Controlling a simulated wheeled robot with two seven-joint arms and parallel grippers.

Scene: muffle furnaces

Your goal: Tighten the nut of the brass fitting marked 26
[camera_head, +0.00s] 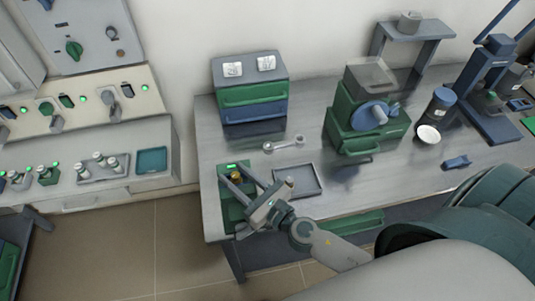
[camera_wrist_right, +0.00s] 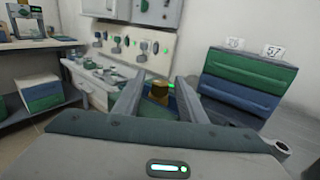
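A small brass fitting (camera_head: 236,176) stands on a green block (camera_head: 232,207) at the left end of the steel bench; no number can be read on it. In the wrist view the brass piece (camera_wrist_right: 160,91) shows between the fingertips. My right gripper (camera_head: 239,181) is open, its two fingers reaching from the lower right to either side of the fitting. The wrist view shows gaps between it and the fingers (camera_wrist_right: 158,95); contact cannot be told. My left gripper is out of view.
A cabinet with green and blue drawers (camera_head: 253,97) stands behind, with two cards on top; one reads 26 (camera_wrist_right: 234,43), the other 57 (camera_wrist_right: 273,50). An empty dark tray (camera_head: 315,192) lies right of the gripper. A green machine (camera_head: 345,130) stands farther right.

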